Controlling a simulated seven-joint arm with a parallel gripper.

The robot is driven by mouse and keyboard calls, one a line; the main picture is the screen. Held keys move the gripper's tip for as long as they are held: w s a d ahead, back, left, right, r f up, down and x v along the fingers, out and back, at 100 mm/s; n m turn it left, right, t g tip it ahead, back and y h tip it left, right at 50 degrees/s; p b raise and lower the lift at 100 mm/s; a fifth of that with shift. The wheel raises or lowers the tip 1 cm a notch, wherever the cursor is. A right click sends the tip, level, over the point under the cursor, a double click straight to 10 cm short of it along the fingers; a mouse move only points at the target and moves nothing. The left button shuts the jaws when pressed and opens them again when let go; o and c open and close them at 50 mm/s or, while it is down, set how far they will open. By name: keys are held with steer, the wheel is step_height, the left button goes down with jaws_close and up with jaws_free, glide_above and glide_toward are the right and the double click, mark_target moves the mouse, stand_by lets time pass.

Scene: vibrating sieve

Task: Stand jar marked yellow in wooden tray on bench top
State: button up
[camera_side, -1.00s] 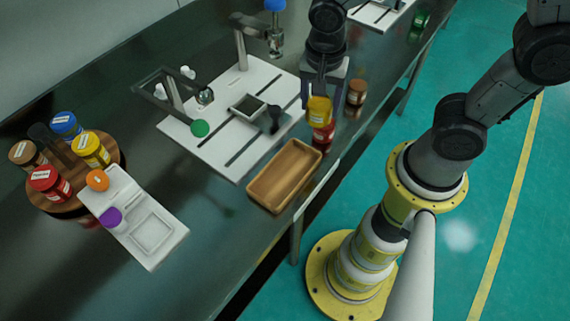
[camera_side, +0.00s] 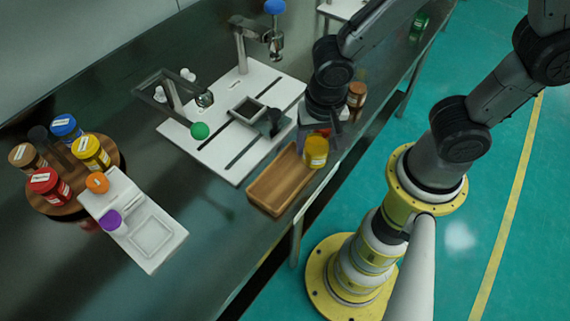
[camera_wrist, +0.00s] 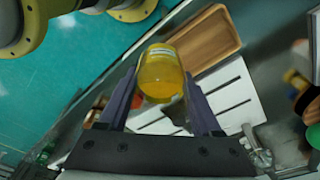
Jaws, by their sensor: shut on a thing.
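The yellow-marked jar (camera_side: 316,152) is held between the fingers of my gripper (camera_side: 318,136), beside the right end of the wooden tray (camera_side: 262,204). In the wrist view the jar (camera_wrist: 161,76) sits between the two dark fingers of my gripper (camera_wrist: 158,82), with its pale label strip facing the camera. The tray (camera_wrist: 205,38) lies just beyond it there and looks empty. The jar appears off the bench surface, but its exact height and whether it touches the tray rim cannot be told.
A white sieve base (camera_side: 205,152) with posts and a green knob (camera_side: 200,131) lies left of the tray. A round wooden rack (camera_side: 117,163) holds several jars at far left.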

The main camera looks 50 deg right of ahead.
steer(key=w+f, duration=0.2)
steer(key=w+a+f, duration=0.1)
steer(key=f, duration=0.1)
steer(key=w+a+f, duration=0.1)
steer(key=w+f, duration=0.1)
steer(key=shift+w+a+f, duration=0.15)
steer(key=shift+w+a, duration=0.1)
steer(key=shift+w, duration=0.05)
steer(key=shift+w+a+f, duration=0.1)
steer(key=shift+w+f, duration=0.05)
steer(key=shift+f, duration=1.5)
steer(key=shift+f, duration=0.15)
steer(key=o, duration=1.2)
